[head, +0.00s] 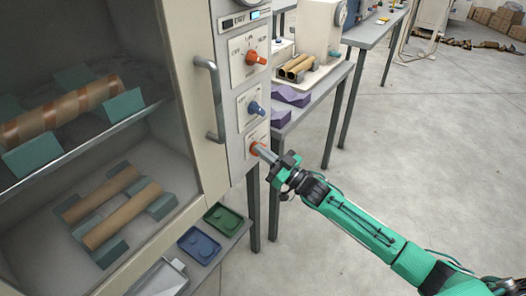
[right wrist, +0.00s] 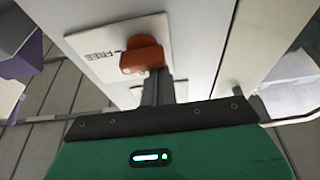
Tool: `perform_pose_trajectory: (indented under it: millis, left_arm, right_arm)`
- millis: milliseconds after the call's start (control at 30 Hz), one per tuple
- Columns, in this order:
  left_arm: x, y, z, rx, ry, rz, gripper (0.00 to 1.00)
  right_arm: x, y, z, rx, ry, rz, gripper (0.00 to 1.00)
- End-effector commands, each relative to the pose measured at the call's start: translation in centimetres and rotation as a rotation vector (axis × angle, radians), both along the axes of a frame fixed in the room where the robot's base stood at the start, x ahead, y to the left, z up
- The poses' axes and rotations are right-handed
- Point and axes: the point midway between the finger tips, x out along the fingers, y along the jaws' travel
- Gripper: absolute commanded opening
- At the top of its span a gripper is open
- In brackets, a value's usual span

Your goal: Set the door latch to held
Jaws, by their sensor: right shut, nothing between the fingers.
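The door latch is an orange knob (head: 255,149) low on the cabinet's control panel, below a blue knob. In the right wrist view the orange latch knob (right wrist: 141,58) sits on a white plate (right wrist: 108,45) with the word FREE beside it. The rest of the plate's lettering is hidden. My right gripper (head: 264,153) is shut and empty, its fingertips at the knob. In the right wrist view the closed fingers (right wrist: 158,88) reach the knob's lower right side; I cannot tell whether they touch. My left gripper is not in view.
The cabinet door has a vertical handle (head: 211,100) left of the panel. Above the latch are a blue knob (head: 254,107) and another orange knob (head: 254,58). Green (head: 223,218) and blue (head: 200,243) trays lie below. A bench with cardboard tubes (head: 298,67) stands behind; the floor at right is clear.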

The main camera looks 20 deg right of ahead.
Motion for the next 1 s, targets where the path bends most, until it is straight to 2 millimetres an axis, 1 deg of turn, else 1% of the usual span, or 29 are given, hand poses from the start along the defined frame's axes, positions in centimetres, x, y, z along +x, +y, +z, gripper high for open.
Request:
perform_pose_trajectory:
  millis: [200, 767, 1000]
  left_arm:
    - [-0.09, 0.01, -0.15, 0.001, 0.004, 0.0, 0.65]
    - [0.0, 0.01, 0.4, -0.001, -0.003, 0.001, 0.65]
    - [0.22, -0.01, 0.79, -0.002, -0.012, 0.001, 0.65]
  right_arm:
    - [-0.02, 0.01, -0.09, -0.028, -0.022, 0.0, 0.0]
    - [-0.1, 0.11, -0.26, -0.104, -0.08, 0.0, 0.0]
    - [-0.15, 0.2, -0.54, -0.188, -0.144, 0.0, 0.0]
